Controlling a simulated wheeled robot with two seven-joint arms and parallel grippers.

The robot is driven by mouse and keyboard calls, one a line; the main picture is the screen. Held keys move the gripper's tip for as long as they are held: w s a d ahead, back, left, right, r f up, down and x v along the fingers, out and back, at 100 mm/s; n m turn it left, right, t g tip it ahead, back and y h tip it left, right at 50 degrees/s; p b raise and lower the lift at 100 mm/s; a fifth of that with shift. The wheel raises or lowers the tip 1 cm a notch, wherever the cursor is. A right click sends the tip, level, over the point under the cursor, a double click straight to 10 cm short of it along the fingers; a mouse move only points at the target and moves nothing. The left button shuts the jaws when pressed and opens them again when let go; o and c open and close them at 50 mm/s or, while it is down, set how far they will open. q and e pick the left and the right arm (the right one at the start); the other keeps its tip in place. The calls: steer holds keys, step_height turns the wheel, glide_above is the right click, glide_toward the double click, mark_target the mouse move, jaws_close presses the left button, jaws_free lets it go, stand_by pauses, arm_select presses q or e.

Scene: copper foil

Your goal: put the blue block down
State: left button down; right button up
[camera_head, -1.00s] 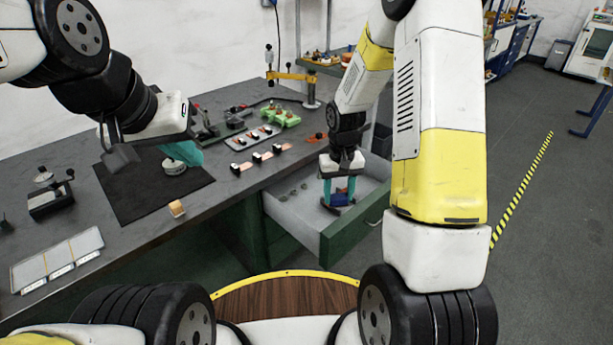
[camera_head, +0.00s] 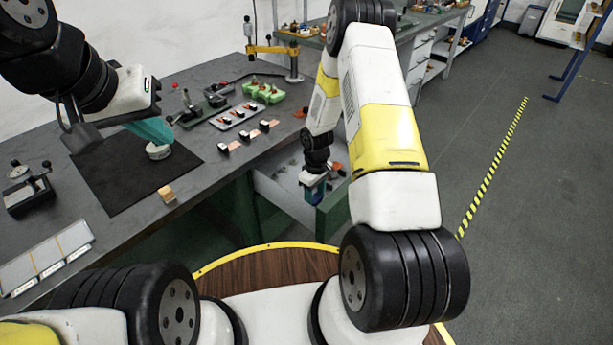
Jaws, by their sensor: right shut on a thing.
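My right gripper (camera_head: 314,197) points down over the open drawer (camera_head: 282,197) under the bench. I cannot tell whether the block touches the drawer floor. My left gripper (camera_head: 152,132) hangs over the black mat (camera_head: 122,182), its teal fingers close to a round whitish piece (camera_head: 158,152). Its fingers overlap in this view, so its opening is unclear.
The bench (camera_head: 215,165) holds a small yellowish block (camera_head: 167,193), copper strips with clips (camera_head: 250,136), green holders (camera_head: 264,92) and a labelled tray (camera_head: 45,256).

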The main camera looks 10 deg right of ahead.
steer(key=shift+f, duration=0.65)
steer(key=shift+f, duration=0.1)
steer(key=o, duration=1.4)
steer(key=shift+c, duration=0.2)
